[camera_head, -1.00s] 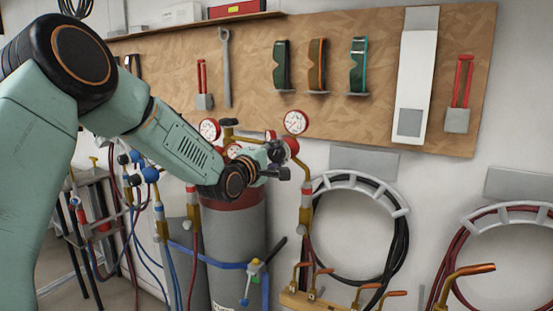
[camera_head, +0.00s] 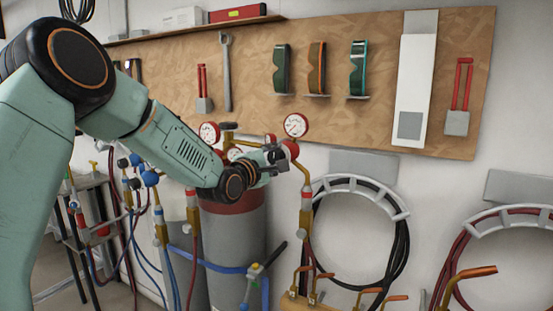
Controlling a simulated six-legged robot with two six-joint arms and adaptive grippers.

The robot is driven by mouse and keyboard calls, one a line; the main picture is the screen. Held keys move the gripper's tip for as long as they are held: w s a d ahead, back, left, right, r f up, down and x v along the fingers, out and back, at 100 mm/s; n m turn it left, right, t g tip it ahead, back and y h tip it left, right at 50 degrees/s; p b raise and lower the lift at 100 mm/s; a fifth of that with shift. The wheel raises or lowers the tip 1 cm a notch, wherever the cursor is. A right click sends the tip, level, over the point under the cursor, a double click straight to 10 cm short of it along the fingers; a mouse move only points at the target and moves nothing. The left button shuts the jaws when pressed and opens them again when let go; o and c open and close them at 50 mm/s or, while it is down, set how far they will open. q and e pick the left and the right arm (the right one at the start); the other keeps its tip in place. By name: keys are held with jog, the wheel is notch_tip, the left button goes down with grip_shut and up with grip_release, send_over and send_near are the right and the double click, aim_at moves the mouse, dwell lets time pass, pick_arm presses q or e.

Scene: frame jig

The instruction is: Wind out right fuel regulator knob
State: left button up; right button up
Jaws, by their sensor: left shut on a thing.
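My left arm comes in from the left, and its gripper (camera_head: 278,158) is at the regulator on top of the grey cylinder with the red shoulder (camera_head: 232,232). The gripper is shut on the red right regulator knob (camera_head: 291,149), which shows only partly beyond the fingers. A round gauge with a red rim (camera_head: 296,125) stands just above the knob. Another red-rimmed gauge (camera_head: 209,132) is to the left, and a third is partly hidden behind my arm. A brass and red fitting (camera_head: 306,195) hangs below the knob on the right. My right gripper is not in view.
A blue strap (camera_head: 215,267) goes around the cylinder. Torches (camera_head: 313,285) stand in a wooden holder in front. Black hose (camera_head: 400,245) hangs on a wall rack at right. A tool board with goggles (camera_head: 317,68) is behind. Other hoses and regulators are at left.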

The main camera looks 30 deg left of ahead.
pick_arm(q)
jog(key=o, duration=0.7)
jog(key=shift+f, duration=0.3)
jog(key=o, duration=0.5)
jog(key=shift+s+r, duration=0.15)
jog(key=shift+s, duration=0.05)
jog(key=shift+w, duration=0.1)
jog(key=shift+s, duration=6)
